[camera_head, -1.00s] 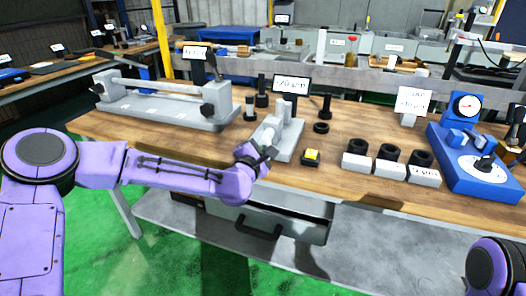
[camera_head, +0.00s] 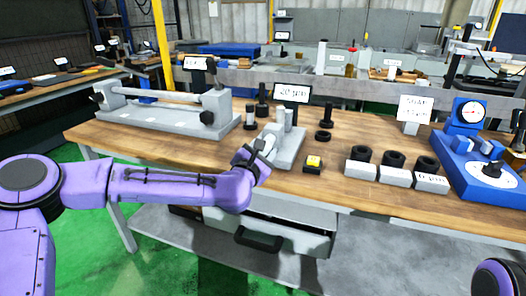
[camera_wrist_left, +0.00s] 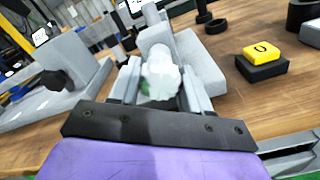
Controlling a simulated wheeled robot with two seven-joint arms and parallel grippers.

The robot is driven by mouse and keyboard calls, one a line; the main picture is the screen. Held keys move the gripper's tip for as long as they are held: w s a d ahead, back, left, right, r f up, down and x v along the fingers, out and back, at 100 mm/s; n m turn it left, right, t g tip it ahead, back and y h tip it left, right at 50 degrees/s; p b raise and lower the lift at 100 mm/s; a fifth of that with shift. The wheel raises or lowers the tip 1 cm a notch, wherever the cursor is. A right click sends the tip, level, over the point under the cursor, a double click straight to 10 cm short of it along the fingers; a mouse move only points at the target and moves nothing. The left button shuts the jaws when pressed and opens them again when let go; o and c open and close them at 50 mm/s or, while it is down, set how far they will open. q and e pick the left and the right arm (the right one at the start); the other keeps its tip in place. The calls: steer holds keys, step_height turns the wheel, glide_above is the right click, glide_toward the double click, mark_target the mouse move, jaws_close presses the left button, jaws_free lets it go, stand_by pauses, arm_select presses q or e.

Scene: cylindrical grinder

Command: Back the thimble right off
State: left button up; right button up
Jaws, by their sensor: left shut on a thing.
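A grey micrometer stand (camera_head: 290,150) with upright posts stands at the middle of the bench, below a 20 µm sign. My left gripper (camera_head: 262,148) is at its front left side. In the left wrist view, the gripper fingers (camera_wrist_left: 155,88) are shut on the thimble (camera_wrist_left: 160,78), a pale, round-ended cylinder between them. Its shaft runs away from me toward the grey stand, which also shows there (camera_wrist_left: 190,62). The fingers hide the thimble's sides, and in the head view the gripper covers most of it. My right gripper is out of view.
A yellow-topped black block (camera_head: 314,162) lies right of the stand. Black rings on grey blocks (camera_head: 395,176) and a blue dial gauge (camera_head: 485,165) stand farther right. A long grey bench fixture (camera_head: 165,115) is at left. An open drawer (camera_head: 285,232) hangs below.

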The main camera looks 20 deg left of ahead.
arm_select(q)
steer(key=o, duration=1)
steer(key=shift+d+r, duration=0.1)
steer(key=shift+s, duration=0.1)
steer(key=s, duration=1)
steer(key=shift+s+a+b, duration=0.2)
steer(key=shift+b, duration=0.2)
